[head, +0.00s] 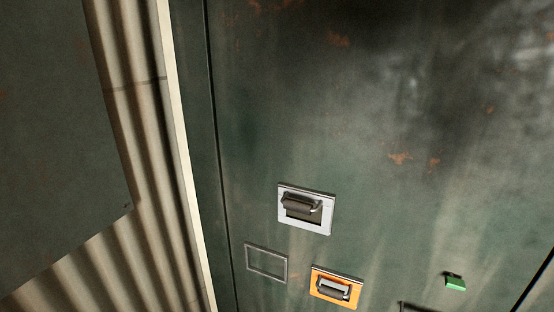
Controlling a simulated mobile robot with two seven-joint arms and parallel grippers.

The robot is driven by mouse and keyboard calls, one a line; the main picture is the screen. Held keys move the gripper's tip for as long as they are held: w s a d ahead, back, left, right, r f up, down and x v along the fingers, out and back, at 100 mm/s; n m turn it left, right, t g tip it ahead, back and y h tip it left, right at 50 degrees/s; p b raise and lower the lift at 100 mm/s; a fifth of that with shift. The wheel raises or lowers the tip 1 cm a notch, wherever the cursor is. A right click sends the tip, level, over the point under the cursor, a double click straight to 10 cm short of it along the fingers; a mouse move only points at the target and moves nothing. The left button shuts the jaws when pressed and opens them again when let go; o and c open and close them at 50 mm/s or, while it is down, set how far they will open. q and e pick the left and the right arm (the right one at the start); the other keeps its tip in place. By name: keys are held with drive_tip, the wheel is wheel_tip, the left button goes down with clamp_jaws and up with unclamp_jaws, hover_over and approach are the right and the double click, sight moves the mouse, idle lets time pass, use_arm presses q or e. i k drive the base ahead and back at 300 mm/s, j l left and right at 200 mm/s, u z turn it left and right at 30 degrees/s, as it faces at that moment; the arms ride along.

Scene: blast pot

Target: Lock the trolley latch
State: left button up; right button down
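Two recessed latch handles show on a dark green metal panel in the head view. One has a silver-white plate (306,225) with a dark grey handle (300,205) in it. The other, lower and a little to the right, has an orange plate (319,290) with a grey handle (333,291). I cannot tell which of them is the trolley latch, or whether either is locked. Neither of my grippers is in view.
The rust-spotted panel (330,110) fills most of the view. An empty rectangular frame (267,262) sits left of the orange plate, and a small green block (455,283) sits to the right. A corrugated wall (130,100) and a dark flat panel (50,130) are at left.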

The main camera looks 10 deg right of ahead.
sight(451, 282)
drive_tip(key=z, duration=1.4)
drive_tip(key=i+j+u, duration=0.15)
drive_tip(key=i+u, duration=0.15)
drive_tip(key=i, duration=0.45)
